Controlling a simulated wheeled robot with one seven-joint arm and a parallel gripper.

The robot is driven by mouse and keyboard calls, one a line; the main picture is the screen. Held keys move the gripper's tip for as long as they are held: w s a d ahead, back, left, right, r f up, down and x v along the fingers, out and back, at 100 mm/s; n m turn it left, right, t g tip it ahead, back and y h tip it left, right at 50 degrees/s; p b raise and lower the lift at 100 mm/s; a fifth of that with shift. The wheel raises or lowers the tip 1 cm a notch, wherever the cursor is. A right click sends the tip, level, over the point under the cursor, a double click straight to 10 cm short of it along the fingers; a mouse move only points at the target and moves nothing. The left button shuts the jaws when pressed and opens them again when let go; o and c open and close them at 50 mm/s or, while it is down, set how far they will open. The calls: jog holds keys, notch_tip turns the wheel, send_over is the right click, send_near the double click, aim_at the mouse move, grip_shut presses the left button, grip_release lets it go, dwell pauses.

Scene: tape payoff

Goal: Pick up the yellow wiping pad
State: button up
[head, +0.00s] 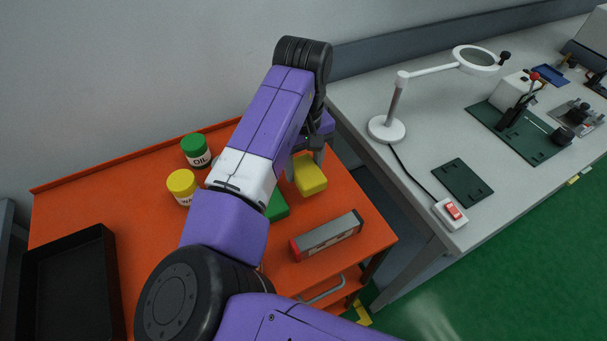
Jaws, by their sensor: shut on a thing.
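The yellow wiping pad (310,176) is a small rounded yellow block over the right part of the orange cart top (120,192). My gripper (306,158) reaches down from above, and its fingers are shut on the pad. My arm hides part of the fingers and the area left of the pad. I cannot tell whether the pad touches the cart top or is slightly raised.
A green block (278,206) lies partly hidden beside my arm. A grey box with a red end (327,236) lies in front. A green-lidded jar (195,149), yellow-lidded jar (182,185) and black tray (70,285) are left. A grey bench (410,170) with a lamp stands right.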

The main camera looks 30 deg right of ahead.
aim_at(304, 165)
notch_tip(304, 165, up, 16)
jog(key=shift+f, duration=0.2)
